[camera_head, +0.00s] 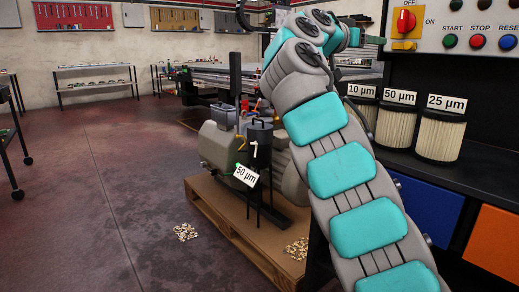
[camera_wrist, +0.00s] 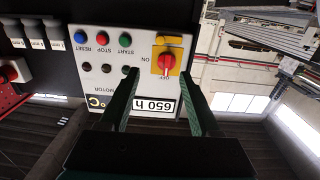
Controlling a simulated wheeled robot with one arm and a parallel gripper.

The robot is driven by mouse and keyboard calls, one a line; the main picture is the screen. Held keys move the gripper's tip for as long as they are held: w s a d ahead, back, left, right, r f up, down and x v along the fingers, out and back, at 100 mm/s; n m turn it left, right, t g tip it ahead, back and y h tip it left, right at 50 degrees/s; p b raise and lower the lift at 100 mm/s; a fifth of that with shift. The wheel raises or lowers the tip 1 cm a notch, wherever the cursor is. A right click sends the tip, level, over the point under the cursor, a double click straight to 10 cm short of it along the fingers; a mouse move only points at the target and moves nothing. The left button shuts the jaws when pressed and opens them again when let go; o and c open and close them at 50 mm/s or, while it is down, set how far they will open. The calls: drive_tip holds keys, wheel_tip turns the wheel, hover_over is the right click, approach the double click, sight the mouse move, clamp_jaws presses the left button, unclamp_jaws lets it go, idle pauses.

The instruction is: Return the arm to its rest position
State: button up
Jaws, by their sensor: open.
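My gripper (camera_wrist: 159,80) shows in the wrist view as two dark green fingers, spread apart with nothing between them. They point toward a white control panel (camera_wrist: 97,88), which appears upside down there. A red rotary switch on a yellow plate (camera_wrist: 166,62) lies beyond the gap between the fingers; I cannot tell how far away it is. In the head view my arm rises from the lower right and bends over at the top.
In the head view, filter cartridges (camera_head: 440,137) stand on a dark shelf right of my arm, below the control panel (camera_head: 470,42). A vacuum pump (camera_head: 218,150) sits on a wooden pallet (camera_head: 221,216) at the left. Open floor (camera_head: 100,220) lies farther left.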

drive_tip(key=s+d+f+n+g+y+p, duration=0.1)
drive_tip(key=s+d+f+n+g+y, duration=0.2)
drive_tip(key=s+f, duration=0.75)
drive_tip(key=s+d+f+n+g+y+p, duration=0.1)
drive_tip(key=s+d+f+g+y, duration=0.25)
drive_tip(key=s+f, duration=0.7)
drive_tip(key=s+a+f+n+g+y, duration=0.2)
drive_tip(key=s+a+f, duration=0.3)
drive_tip(key=s+f, duration=0.4)
drive_tip(key=s+a+f+n+g+y+p, duration=0.1)
drive_tip(key=s+a+f+n+g+y, duration=0.1)
drive_tip(key=s+a+f, duration=0.4)
drive_tip(key=s+a+f+n+g+y+p, duration=0.1)
drive_tip(key=s+a+f, duration=0.5)
drive_tip(key=s+f, duration=0.7)
drive_tip(key=n+g+y, duration=0.1)
drive_tip(key=y, duration=0.1)
drive_tip(key=shift+s+a+f+y, duration=0.15)
drive_tip(key=shift+s+a+y, duration=0.1)
drive_tip(key=shift+s+y, duration=0.1)
drive_tip(key=shift+c, duration=0.4)
